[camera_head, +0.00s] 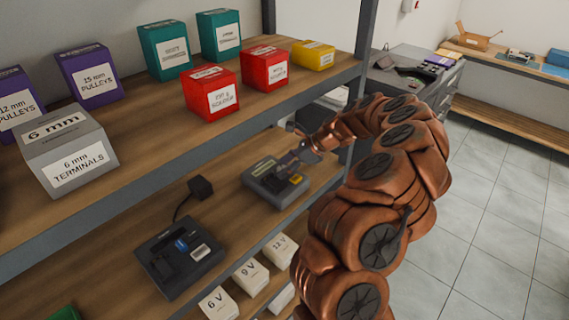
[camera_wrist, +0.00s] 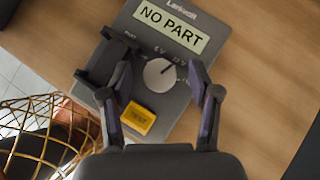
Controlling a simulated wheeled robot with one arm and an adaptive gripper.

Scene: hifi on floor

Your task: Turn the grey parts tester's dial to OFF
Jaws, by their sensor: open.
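The grey parts tester (camera_head: 262,188) sits on the middle wooden shelf in the head view. In the wrist view the tester (camera_wrist: 185,15) shows a display (camera_wrist: 171,27) reading "NO PART", a yellow TEST button (camera_wrist: 138,119) and a round pale dial (camera_wrist: 157,76). The dial's dark pointer line points up and right, near the 12 V mark. A 6 V mark is above the dial; I cannot read an OFF mark. My gripper (camera_wrist: 160,72) is open, one finger on each side of the dial, with visible gaps. In the head view my gripper (camera_head: 299,158) is over the tester.
A dark device (camera_head: 180,257) with a cable and plug (camera_head: 200,188) sits left on the same shelf. White voltage boxes (camera_head: 251,275) stand below. Coloured boxes (camera_head: 211,92) line the shelf above. A golden wire basket (camera_wrist: 45,130) is at left in the wrist view.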

